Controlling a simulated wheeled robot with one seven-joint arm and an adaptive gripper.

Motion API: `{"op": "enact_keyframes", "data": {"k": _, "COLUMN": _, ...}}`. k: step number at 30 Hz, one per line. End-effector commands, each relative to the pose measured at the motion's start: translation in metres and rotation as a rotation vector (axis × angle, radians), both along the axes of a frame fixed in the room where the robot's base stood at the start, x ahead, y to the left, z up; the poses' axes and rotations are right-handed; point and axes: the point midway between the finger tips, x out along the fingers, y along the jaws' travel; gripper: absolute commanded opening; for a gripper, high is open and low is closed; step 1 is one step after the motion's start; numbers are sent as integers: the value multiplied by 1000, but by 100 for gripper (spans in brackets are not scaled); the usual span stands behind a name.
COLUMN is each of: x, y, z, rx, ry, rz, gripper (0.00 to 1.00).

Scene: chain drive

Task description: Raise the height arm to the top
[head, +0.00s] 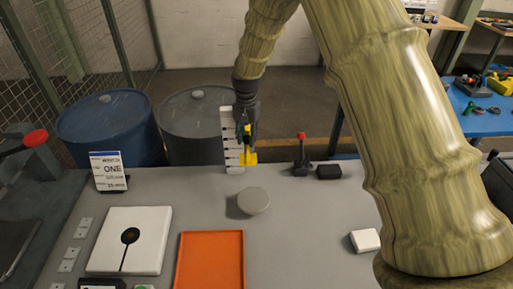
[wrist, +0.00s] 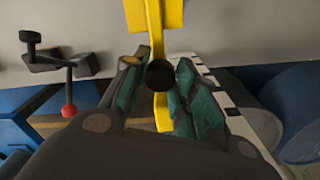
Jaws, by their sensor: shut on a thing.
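The yellow height arm (head: 249,157) stands beside a white upright scale (head: 228,140) with dark marks, at the back edge of the table. In the head view its yellow foot shows near the lower part of the scale. My gripper (head: 246,118) comes down on it from above. In the wrist view my gripper (wrist: 158,92) has its teal-padded fingers on both sides of the yellow height arm (wrist: 152,14) and a round black knob (wrist: 160,76). It is shut on the arm. The fingers hide part of the contact. The scale's edge (wrist: 228,108) lies just right of the fingers.
A small red-topped lever (head: 302,155) and a black block (head: 328,172) stand to the right. A round grey disc (head: 254,201), an orange tray (head: 181,262) and a white plate (head: 147,222) lie in front. Blue (head: 108,125) and grey (head: 196,122) drums stand behind.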

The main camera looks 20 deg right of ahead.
Motion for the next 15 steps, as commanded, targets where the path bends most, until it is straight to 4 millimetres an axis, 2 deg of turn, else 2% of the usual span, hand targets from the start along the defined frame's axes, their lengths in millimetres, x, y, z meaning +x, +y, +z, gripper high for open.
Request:
{"op": "enact_keyframes", "data": {"k": 1, "x": 1, "y": 0, "z": 18, "rx": -2, "ry": -2, "rz": 2, "gripper": 0}}
{"op": "enact_keyframes", "data": {"k": 6, "x": 0, "y": 0, "z": 49, "rx": -2, "ry": -1, "rz": 2, "gripper": 0}}
{"op": "enact_keyframes", "data": {"k": 10, "x": 0, "y": 0, "z": 62, "rx": -1, "ry": 1, "rz": 1, "gripper": 0}}
{"op": "enact_keyframes", "data": {"k": 15, "x": 0, "y": 0, "z": 69, "rx": -1, "ry": 1, "rz": 1, "gripper": 0}}
